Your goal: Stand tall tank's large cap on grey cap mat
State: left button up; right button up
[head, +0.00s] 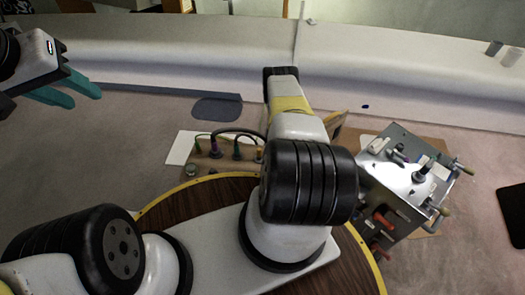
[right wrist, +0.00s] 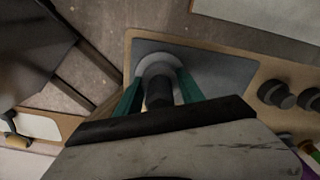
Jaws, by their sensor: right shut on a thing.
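In the right wrist view, the large cap (right wrist: 159,90) has a dark cylindrical grip with a light grey round part beyond it. My right gripper (right wrist: 160,92) is shut on the cap, a teal finger on each side. The cap is over the grey cap mat (right wrist: 222,72), which lies on a tan board; I cannot tell whether it touches the mat. In the head view, my right arm hides the right gripper and the cap. My left gripper (head: 65,92) is open and empty at the upper left, away from the board.
A metal tank box (head: 400,180) with several valves and handles stands to the right of my arm. The tan board (head: 212,162) carries coloured fittings. In the right wrist view, dark knobs (right wrist: 278,95) stand right of the mat. Carpet on the left is clear.

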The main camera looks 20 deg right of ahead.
jog(key=shift+f, duration=0.25)
jog(key=shift+f, duration=0.1)
jog(key=o, duration=1.5)
jog(key=shift+c, duration=0.2)
